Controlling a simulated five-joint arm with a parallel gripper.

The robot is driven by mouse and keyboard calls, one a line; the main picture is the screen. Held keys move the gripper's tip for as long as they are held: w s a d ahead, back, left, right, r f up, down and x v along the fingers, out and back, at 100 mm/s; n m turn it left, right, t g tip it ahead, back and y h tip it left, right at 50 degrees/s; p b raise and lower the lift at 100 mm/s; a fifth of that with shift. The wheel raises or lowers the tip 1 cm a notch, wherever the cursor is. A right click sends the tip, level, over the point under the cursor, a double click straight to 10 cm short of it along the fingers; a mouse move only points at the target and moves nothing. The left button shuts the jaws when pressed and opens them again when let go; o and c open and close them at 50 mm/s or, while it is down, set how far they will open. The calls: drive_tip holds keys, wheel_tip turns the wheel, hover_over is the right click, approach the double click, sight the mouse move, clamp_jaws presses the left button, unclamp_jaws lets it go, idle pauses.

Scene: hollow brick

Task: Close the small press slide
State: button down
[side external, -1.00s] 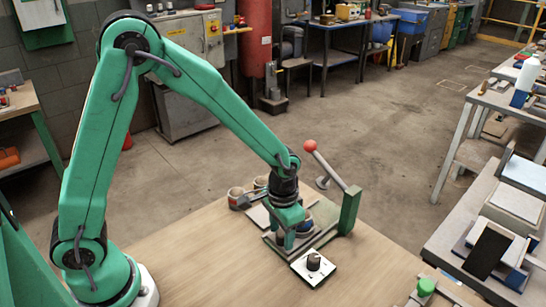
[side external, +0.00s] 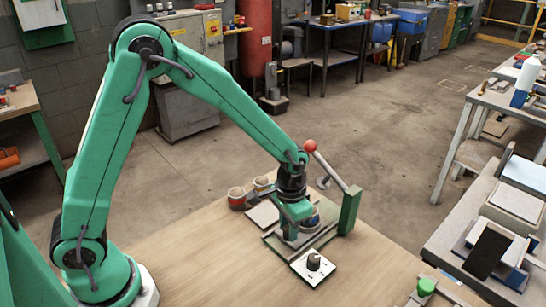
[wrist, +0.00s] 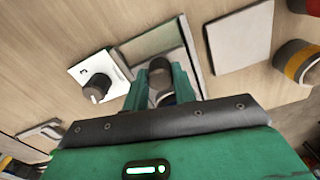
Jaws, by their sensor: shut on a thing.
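The small press has a green post (side external: 349,211) with a red-ball lever (side external: 311,146) leaning up and left, and a low grey frame (side external: 272,241) at its foot. The frame also shows in the wrist view (wrist: 186,47), with a pale green bed inside it. My gripper (side external: 292,236) is low over the frame, left of the post. In the wrist view my gripper (wrist: 161,90) is shut on a dark, grey-topped upright knob (wrist: 160,78), seemingly the slide's handle. The slide itself is mostly hidden by my fingers. A blue and red round part (side external: 313,217) shows behind my gripper.
A white plate with a dark knob (side external: 313,262) lies just in front of the frame. A green button box (side external: 427,287) is at front right. The wooden tabletop at front left is clear.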

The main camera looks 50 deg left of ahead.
drive_tip(key=w, duration=0.7)
drive_tip(key=shift+w, duration=0.15)
drive_tip(key=c, duration=1.1)
unclamp_jaws()
drive_tip(key=shift+r, duration=0.1)
drive_tip(key=shift+r, duration=3.8)
drive_tip(key=shift+r, duration=0.15)
